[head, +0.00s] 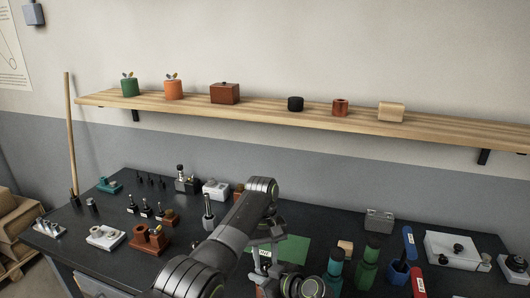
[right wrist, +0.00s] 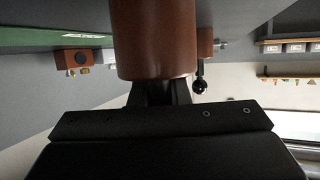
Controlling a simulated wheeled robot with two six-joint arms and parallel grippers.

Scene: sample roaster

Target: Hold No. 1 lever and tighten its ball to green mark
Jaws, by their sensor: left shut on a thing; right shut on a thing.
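In the right wrist view my right gripper (right wrist: 156,92) is shut on the lower end of a smooth red-brown cylinder (right wrist: 155,40). Beside it, a thin dark stem with a black ball (right wrist: 199,86) hangs from a smaller brown part (right wrist: 205,42). I cannot tell whether this is the No. 1 lever. In the head view my left gripper (head: 265,250) is low in front of the green mat (head: 293,249). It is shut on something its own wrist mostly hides. I cannot make out a green mark.
The dark bench (head: 80,212) holds a brown block with cups (head: 150,240), a white block (head: 106,237) and several small fittings at left. A wooden shelf (head: 260,110) runs above.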

